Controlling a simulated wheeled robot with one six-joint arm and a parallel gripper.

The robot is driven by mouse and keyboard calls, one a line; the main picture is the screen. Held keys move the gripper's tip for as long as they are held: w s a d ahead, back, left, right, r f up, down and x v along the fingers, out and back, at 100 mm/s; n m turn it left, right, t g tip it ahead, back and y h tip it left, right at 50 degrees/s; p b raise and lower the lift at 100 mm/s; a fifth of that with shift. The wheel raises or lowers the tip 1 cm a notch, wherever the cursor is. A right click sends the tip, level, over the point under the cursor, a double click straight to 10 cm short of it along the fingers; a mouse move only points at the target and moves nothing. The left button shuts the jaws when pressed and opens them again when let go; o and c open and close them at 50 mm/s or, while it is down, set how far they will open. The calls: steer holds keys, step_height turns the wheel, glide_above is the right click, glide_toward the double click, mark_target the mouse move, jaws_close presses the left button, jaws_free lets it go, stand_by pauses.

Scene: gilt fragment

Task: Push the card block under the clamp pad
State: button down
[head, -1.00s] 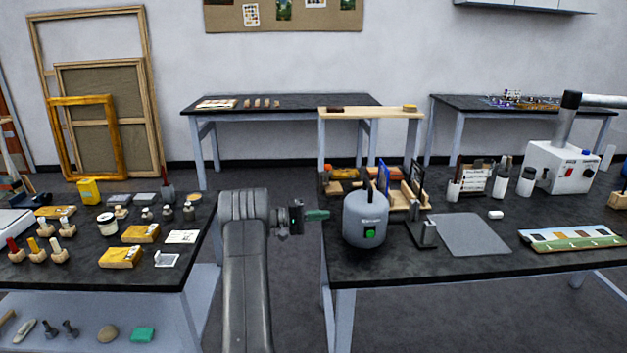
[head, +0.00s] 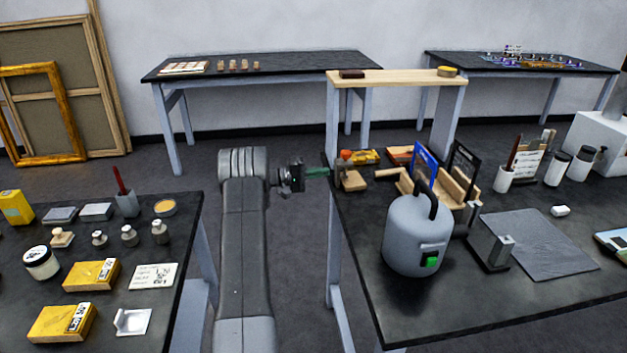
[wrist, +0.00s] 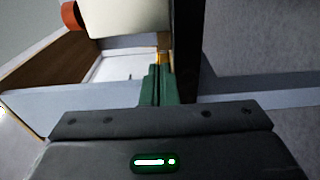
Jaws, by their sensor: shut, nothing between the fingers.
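My gripper (head: 318,172) has slim green fingers, shut with nothing between them. In the head view it points right, at the left edge of the right-hand table, close to a small wooden block with an orange knob (head: 350,178). In the wrist view the green fingers (wrist: 158,84) point ahead, near a pale block and a dark upright edge. I cannot tell for certain which thing is the card block or the clamp pad; both may be hidden or too small to make out.
The black right-hand table (head: 375,255) holds a grey canister (head: 415,240), wooden racks, a metal stand (head: 492,252) and a grey mat (head: 540,245). A raised wooden shelf (head: 395,80) stands behind. The left table (head: 150,310) holds jars and yellow boxes.

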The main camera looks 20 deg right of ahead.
mark_target(330, 178)
steer(key=shift+s+d, duration=0.2)
steer(key=shift+d, duration=0.85)
steer(key=shift+s+d, duration=0.2)
steer(key=shift+d, duration=0.85)
steer(key=shift+s+a+f, duration=0.1)
steer(key=shift+s+a+f+b, duration=0.1)
steer(key=shift+s+a+b, duration=0.25)
steer(key=shift+b, duration=0.5)
steer(key=shift+s+a+r, duration=0.2)
steer(key=shift+a, duration=0.1)
